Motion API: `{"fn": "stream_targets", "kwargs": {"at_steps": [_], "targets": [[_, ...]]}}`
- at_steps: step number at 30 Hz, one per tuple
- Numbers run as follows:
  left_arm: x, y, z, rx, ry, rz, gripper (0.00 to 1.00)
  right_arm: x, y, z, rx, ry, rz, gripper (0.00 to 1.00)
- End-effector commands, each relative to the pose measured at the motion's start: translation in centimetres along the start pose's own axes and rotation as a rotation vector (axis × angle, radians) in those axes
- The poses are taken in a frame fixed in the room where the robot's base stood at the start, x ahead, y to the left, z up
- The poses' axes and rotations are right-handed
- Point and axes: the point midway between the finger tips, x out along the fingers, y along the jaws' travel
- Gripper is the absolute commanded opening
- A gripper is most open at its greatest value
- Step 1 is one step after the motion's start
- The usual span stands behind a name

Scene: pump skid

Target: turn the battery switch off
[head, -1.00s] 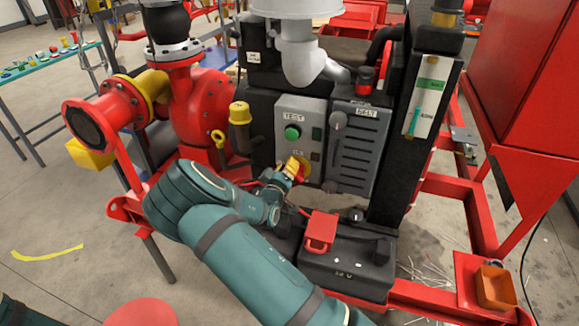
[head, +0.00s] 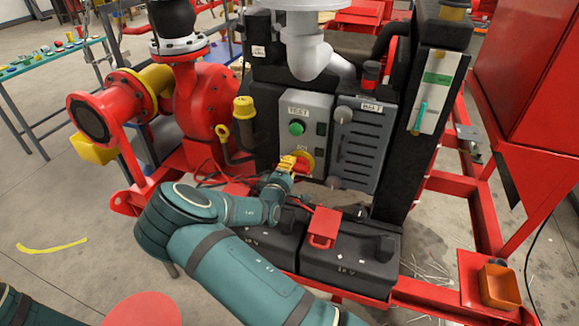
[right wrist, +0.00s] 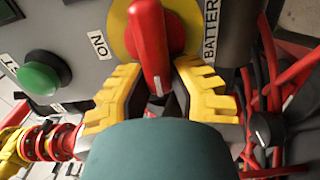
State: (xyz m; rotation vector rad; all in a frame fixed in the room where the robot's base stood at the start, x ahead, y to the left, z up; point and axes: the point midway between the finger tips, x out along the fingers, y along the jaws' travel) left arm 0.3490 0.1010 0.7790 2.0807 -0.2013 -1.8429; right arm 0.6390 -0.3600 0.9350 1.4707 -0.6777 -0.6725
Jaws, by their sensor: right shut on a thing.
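The battery switch (head: 307,165) is a red handle on a yellow disc, low on the grey panel below the green TEST button. In the right wrist view its red handle (right wrist: 149,45) points down the picture between the fingers, with an ON label left of the disc and a BATTERY label at right. My right gripper (head: 292,163) has yellow fingertips at the switch. In the right wrist view the gripper (right wrist: 152,85) is shut on the handle, a finger on each side. The handle's lower end is partly hidden. My left gripper is out of view.
The green button (right wrist: 38,79) is beside the switch. Red cables (right wrist: 275,75) and a dark knob (right wrist: 268,130) are close to the right finger. Below my right arm in the head view is a black battery (head: 350,262) with a red cover (head: 324,227).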

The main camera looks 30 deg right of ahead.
Motion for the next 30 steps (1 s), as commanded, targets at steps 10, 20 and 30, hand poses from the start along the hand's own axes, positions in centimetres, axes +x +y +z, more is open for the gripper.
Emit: {"fn": "stream_targets", "kwargs": {"at_steps": [10, 20, 30], "targets": [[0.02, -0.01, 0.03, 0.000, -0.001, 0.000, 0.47, 0.10, 0.10, 0.03, -0.024, -0.001, 0.004, 0.00], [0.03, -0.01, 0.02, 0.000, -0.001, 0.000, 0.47, 0.08, 0.06, 0.04, -0.023, -0.001, 0.003, 0.52], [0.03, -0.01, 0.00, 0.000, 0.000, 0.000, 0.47, -0.29, -0.02, 0.00, -0.023, 0.000, 0.001, 0.52]]}}
